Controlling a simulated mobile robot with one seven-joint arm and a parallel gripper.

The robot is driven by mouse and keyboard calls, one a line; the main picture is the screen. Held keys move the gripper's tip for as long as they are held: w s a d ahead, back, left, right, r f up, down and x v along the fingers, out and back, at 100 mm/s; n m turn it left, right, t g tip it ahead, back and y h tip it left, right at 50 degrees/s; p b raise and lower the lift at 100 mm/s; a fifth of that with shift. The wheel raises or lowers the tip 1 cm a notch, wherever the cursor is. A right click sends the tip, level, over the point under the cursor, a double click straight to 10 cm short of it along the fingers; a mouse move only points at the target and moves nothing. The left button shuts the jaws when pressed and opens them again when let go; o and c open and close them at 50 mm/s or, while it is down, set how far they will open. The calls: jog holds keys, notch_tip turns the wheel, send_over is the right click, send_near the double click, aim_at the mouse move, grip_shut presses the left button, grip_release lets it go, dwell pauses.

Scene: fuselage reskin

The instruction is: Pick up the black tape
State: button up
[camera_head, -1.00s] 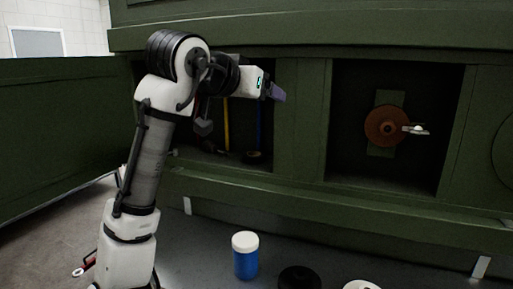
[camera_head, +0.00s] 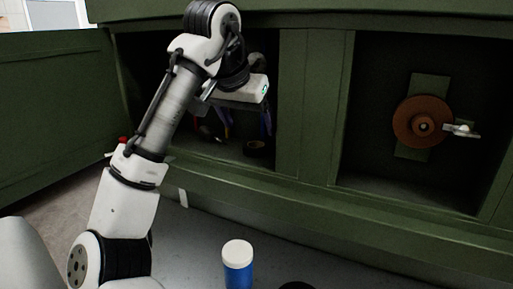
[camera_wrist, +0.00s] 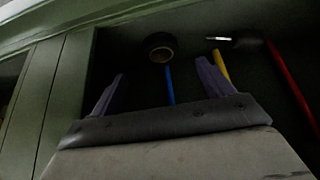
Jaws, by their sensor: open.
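The black tape (camera_head: 257,148) is a dark roll on the floor of the left compartment, near its right side, in the head view. In the wrist view the black tape (camera_wrist: 152,41) shows its paler inner ring, above the gap between my fingers. In the head view my gripper (camera_head: 244,124) is at the left compartment, above and to the left of the tape. The fingers do not appear to touch the tape. Shadow hides much of the compartment.
A blue rod (camera_wrist: 169,90), a yellow rod (camera_wrist: 221,66) and a red rod (camera_wrist: 290,80) are in the compartment. A green post (camera_head: 305,110) divides it from the right compartment with a brown disc (camera_head: 407,121). A blue jar with white lid (camera_head: 238,268) stands in front.

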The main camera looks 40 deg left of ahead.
aim_at(254, 140)
jog(key=shift+p+x, duration=0.7)
jog(key=shift+x, duration=2.65)
jog(key=shift+r, duration=0.1)
jog(key=c, duration=1.1)
jog(key=shift+o, duration=0.2)
